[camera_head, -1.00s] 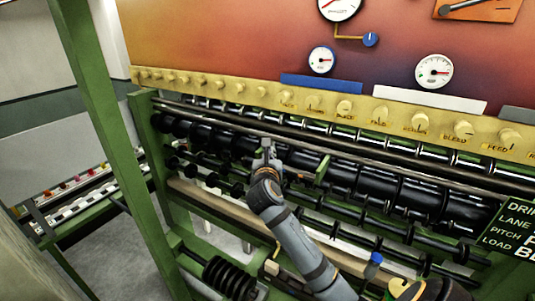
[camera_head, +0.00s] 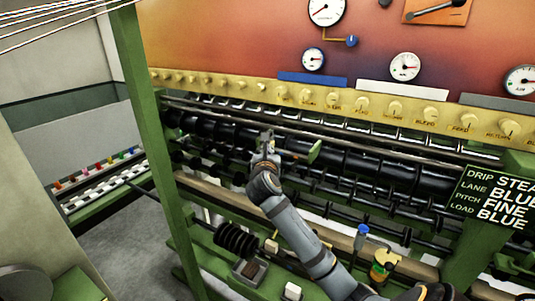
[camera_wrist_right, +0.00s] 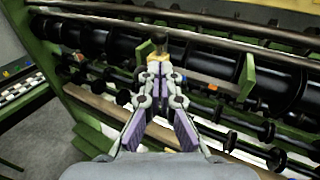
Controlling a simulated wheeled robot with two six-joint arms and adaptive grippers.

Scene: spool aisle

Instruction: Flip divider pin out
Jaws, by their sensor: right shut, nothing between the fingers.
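My right gripper (camera_head: 267,138) is shut and empty, its fingertips up against the black rollers (camera_head: 345,165) of the machine. In the right wrist view its closed fingers (camera_wrist_right: 158,62) point at the rollers. A small dark upright piece with an orange base (camera_wrist_right: 158,42) shows just beyond the fingertips; I cannot tell whether they touch. A green upright tab (camera_head: 314,152) stands on the rail to the right of the gripper, apart from it, and also shows in the wrist view (camera_wrist_right: 246,76). I cannot tell for certain which piece is the divider pin. My left gripper is out of view.
A brass strip with several knobs (camera_head: 335,102) runs above the rollers. A black sign (camera_head: 495,197) hangs at the right. A green post (camera_head: 150,130) stands at the left. A blue-topped item (camera_head: 362,230) and a black coil (camera_head: 237,238) sit below the rollers.

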